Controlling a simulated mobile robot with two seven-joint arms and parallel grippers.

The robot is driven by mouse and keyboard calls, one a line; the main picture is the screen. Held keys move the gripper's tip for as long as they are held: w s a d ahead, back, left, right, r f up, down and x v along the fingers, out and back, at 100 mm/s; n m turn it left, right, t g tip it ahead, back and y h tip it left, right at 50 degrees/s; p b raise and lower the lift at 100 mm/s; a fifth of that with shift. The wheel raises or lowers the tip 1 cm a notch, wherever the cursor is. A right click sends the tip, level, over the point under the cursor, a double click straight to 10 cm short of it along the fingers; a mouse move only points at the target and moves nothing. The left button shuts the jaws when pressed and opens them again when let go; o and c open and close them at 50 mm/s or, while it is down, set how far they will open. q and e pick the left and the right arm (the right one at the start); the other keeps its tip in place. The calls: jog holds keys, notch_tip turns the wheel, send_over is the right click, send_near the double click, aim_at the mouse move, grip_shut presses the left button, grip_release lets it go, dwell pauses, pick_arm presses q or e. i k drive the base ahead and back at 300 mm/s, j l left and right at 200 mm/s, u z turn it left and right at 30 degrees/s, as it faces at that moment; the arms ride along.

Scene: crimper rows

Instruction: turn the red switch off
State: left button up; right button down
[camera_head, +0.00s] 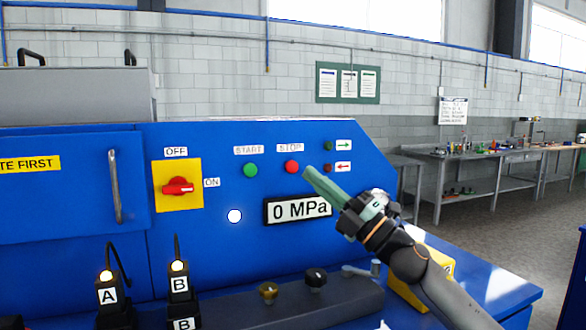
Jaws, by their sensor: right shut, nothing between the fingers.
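The red switch (178,187) is a rotary knob on a yellow plate (168,202) on the blue machine front. Its handle lies roughly horizontal, in line with the ON label (211,182) at its right. The OFF label (176,152) is above the plate. My right gripper (309,172) has green fingers that are shut and empty. It comes in from the lower right, and its tips show just right of the red STOP button (292,167), well to the right of the switch. I cannot tell whether the tips touch the panel. My left gripper is not in view.
A green START button (250,170), a display reading 0 MPa (297,209) and small arrow buttons share the panel. A cabinet door handle (114,187) juts out left of the switch. Pendants marked A (109,295) and B (179,283) and a dark knob block (230,308) stand below.

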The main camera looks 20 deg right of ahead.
aim_at(178, 186)
jog(key=k+l, duration=0.8)
jog(key=k, duration=0.05)
